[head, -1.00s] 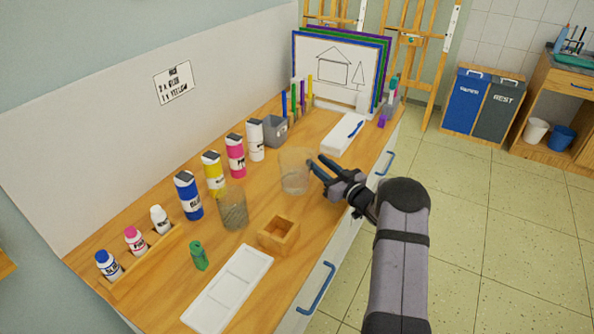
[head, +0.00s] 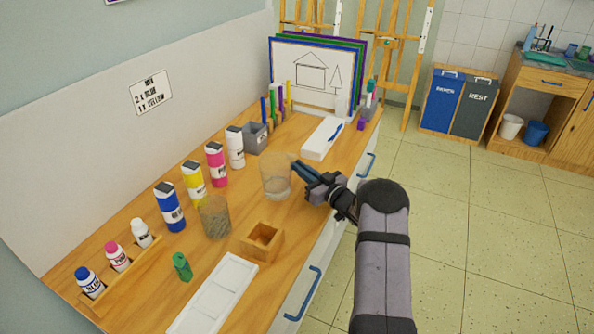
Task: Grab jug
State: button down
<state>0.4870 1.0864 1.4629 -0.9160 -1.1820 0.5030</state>
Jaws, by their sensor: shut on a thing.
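The jug (head: 276,182) is a clear, see-through vessel standing upright on the wooden counter (head: 322,200), right of the middle bottles. My gripper (head: 299,168) reaches in from the right at the jug's right side, near its upper part. The fingers are shut on the jug. The exact spot they hold, and whether it is a handle, is too small to make out.
A second clear vessel (head: 215,217) and a small wooden box (head: 262,241) stand in front of the jug. Paint bottles (head: 216,164) line the back. A white tray (head: 215,298) and a green object (head: 182,266) are nearer. A white case (head: 322,142) lies behind the gripper.

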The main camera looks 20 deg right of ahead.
jog(key=shift+r, duration=0.25)
notch_tip(320, 180, up, 9)
jog(key=shift+r+b, duration=0.2)
jog(key=shift+b, duration=0.25)
dwell(0.6)
